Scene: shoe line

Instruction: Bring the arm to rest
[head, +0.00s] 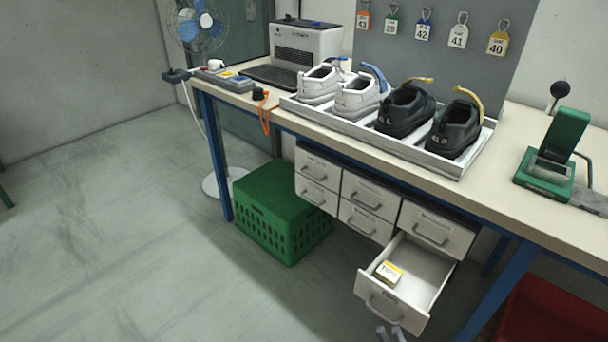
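My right gripper (390,333) shows only at the bottom edge of the head view, just below the front of the open drawer (427,276). Its two grey fingertips stand a little apart with nothing seen between them. The rest of that arm is out of the picture. Whether the fingertips touch the drawer front or its handle I cannot tell. A small yellow and white box (389,273) lies inside the open drawer. My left gripper is not in view.
On the workbench (490,200), a white tray (345,127) holds a white pair and a black pair of shoes. A green press (556,160) stands at the right. A green crate (275,215) sits under the bench beside closed drawers (368,195). Floor at left is clear.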

